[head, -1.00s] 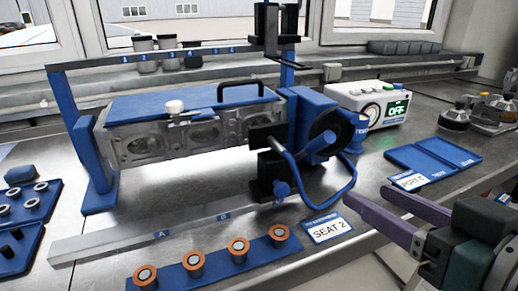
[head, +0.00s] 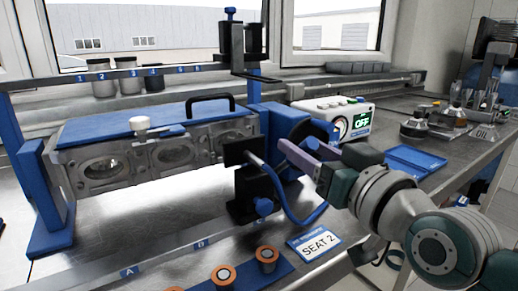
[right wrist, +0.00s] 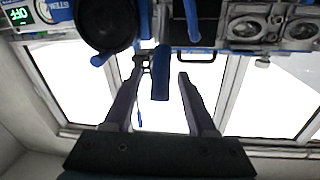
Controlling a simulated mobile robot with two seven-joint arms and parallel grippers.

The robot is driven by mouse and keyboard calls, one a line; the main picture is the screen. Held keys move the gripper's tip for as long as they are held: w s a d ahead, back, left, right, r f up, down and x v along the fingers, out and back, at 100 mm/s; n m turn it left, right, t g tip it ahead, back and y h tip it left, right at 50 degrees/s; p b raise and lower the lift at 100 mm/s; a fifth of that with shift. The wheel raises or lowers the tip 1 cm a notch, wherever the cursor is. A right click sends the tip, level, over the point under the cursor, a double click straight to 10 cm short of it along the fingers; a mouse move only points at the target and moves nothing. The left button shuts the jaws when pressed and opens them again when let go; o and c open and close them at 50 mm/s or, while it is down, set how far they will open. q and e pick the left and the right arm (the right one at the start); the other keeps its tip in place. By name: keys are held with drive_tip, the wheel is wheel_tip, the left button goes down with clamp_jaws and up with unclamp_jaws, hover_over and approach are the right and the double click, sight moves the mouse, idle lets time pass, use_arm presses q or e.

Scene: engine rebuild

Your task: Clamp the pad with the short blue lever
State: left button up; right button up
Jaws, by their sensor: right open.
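My right gripper (head: 296,152) has long purple fingers and reaches from the right to the blue and black clamp assembly at the end of the engine block. In the right wrist view its fingers (right wrist: 162,70) are apart. A short blue lever (right wrist: 160,78) shows between them, nearer the left finger; I cannot tell whether they touch it. In the head view part of a blue lever (head: 312,142) shows just behind the fingers. The black pad (head: 240,150) stands by the block's right end. My left gripper is out of view.
The engine block (head: 150,160) lies under a blue cover in a blue frame. A "SEAT 2" card (head: 315,242) and orange-ringed parts (head: 267,255) lie in front. A control box reading OFF (head: 350,118) and a blue tray (head: 415,160) stand to the right.

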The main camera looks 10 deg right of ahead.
drive_tip(key=shift+w, duration=0.15)
drive_tip(key=shift+a, duration=0.1)
drive_tip(key=shift+c, duration=0.3)
clamp_jaws()
idle(1.0)
